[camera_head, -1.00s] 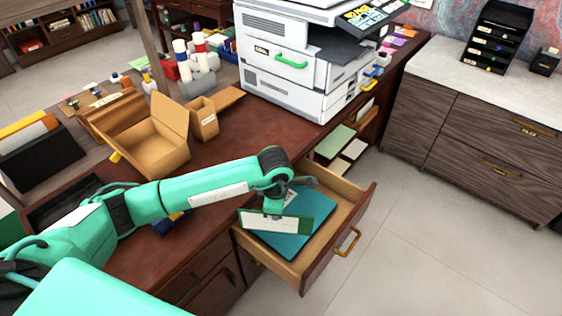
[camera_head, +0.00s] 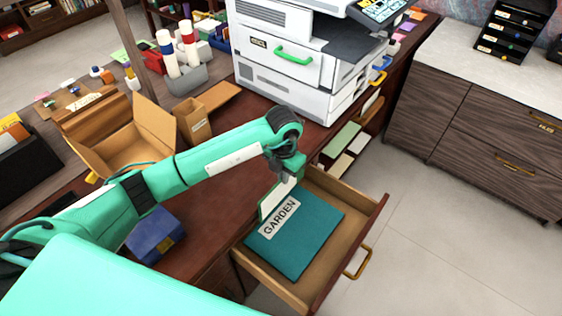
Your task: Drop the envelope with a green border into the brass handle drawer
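The drawer (camera_head: 345,190) stands open, with a brass handle (camera_head: 358,263) on its front. A teal folder labelled GARDEN (camera_head: 305,243) lies in it. My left gripper (camera_head: 285,182) is over the drawer's back left part. It appears shut on the envelope (camera_head: 272,203), which is white with a green border. The envelope hangs tilted steeply, seen at a narrow angle, near the folder's upper left edge. I cannot tell whether it touches the folder. The fingertips are mostly hidden by the wrist. My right gripper is not in view.
On the desk (camera_head: 215,215) are a blue box (camera_head: 155,235), an open cardboard box (camera_head: 130,145) and a white printer (camera_head: 290,60). Side shelves with papers (camera_head: 342,140) are behind the drawer. A dark wood cabinet (camera_head: 470,130) stands at right. The floor between is clear.

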